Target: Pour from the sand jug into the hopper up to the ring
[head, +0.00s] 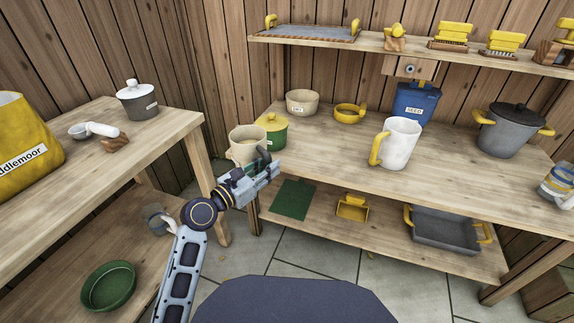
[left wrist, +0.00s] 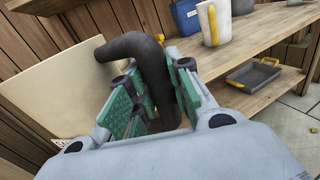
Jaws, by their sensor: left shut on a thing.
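My left gripper (head: 268,168) is shut on the dark handle (left wrist: 150,70) of a beige jug (head: 243,146). The jug's pale body (left wrist: 65,85) shows at the left in the left wrist view. The jug looks about upright, at the left end of the right-hand bench; I cannot tell whether it touches the bench. Its contents are not clear. No hopper is plainly marked; a blue container (head: 414,104) labelled SEED stands at the back of the bench. No ring line is readable on it. My right gripper is not in view.
A green pot with a yellow lid (head: 272,132) is close behind the jug. A white pitcher (head: 401,143) with a yellow handle stands in front of the blue container. A beige bowl (head: 302,102), a yellow ring-shaped item (head: 349,112) and a grey pot (head: 507,132) share the bench (head: 335,150).

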